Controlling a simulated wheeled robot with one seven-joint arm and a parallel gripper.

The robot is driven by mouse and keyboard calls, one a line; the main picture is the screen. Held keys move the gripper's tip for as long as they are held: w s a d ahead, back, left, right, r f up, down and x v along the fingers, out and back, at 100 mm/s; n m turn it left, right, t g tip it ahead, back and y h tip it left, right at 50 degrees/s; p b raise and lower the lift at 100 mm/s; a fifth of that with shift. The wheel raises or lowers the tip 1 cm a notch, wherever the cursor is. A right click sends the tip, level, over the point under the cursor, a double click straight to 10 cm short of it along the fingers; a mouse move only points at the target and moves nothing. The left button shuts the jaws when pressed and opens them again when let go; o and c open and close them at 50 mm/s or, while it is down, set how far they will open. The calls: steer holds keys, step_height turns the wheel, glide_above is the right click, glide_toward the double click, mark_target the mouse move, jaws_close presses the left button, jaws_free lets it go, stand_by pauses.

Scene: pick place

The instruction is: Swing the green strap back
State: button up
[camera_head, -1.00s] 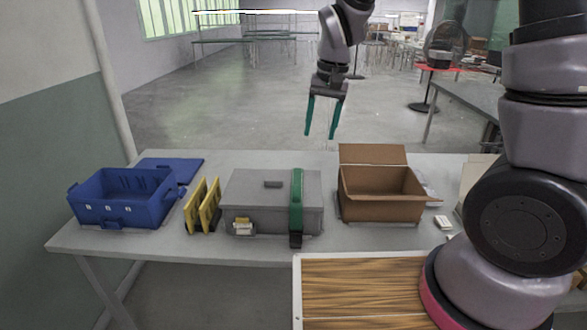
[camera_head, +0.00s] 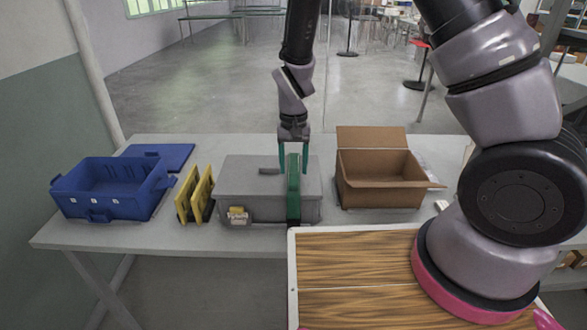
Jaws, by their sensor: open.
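The green strap (camera_head: 293,190) runs over the right part of the closed grey box (camera_head: 242,180), across its lid and down its front. My gripper (camera_head: 293,170) points down with its green fingers at the top of the strap, one finger to each side of it. It is open. I cannot tell whether the fingers touch the strap or the lid, and part of the strap's far end is hidden behind the gripper.
Yellow-and-black frames (camera_head: 195,195) stand close left of the grey box. A blue crate (camera_head: 112,195) with a blue lid (camera_head: 157,156) behind it is farther left. An open cardboard box (camera_head: 380,185) stands to the right, all on a grey table (camera_head: 185,238).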

steer(key=shift+f, duration=0.6)
jaws_close()
stand_by(1.1)
